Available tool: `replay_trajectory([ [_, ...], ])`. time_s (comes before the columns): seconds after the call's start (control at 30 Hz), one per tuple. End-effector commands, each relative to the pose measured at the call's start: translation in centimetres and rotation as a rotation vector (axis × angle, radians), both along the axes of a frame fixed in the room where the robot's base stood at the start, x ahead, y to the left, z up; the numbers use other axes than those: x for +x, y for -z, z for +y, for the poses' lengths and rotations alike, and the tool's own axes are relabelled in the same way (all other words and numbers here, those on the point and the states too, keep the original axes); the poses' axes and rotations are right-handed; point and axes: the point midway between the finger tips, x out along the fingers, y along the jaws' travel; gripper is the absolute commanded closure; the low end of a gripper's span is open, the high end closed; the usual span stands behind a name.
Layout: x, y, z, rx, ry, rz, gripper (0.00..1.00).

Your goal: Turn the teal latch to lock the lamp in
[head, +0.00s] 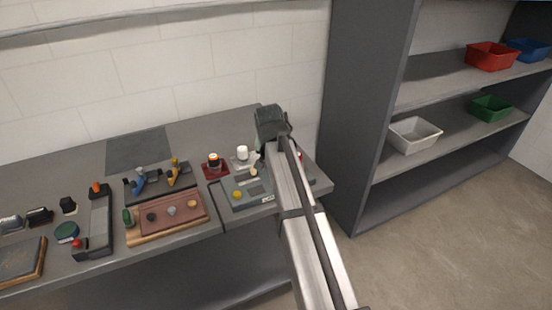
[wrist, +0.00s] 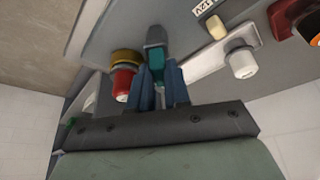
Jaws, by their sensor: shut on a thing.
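The teal latch (wrist: 156,62) stands between the two blue fingers of my gripper (wrist: 160,86) in the wrist view. The fingers are shut on it. A red lamp (wrist: 122,84) with a yellow collar (wrist: 128,57) sits right beside the latch, to its left. The grey panel (wrist: 195,45) carries these parts. In the head view my gripper's body (head: 271,126) stands over the panel (head: 238,203). The fingers and latch are hidden there behind my arm.
The wrist view shows a white cylinder (wrist: 242,63), a cream peg (wrist: 216,27) and a red part (wrist: 289,16) to the right. In the head view, a wooden tray (head: 150,236) and other fixtures fill the bench leftward. A grey shelf unit (head: 365,120) stands close on the right.

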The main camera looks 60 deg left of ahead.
Motion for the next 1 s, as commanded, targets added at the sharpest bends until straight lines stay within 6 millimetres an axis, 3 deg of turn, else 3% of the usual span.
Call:
replay_trajectory([
  [0.6, -0.29, 0.32, 0.26, -0.008, 0.579, 0.002, 1.00],
  [1.0, -0.28, 0.36, 0.31, -0.009, 0.850, 0.003, 1.00],
])
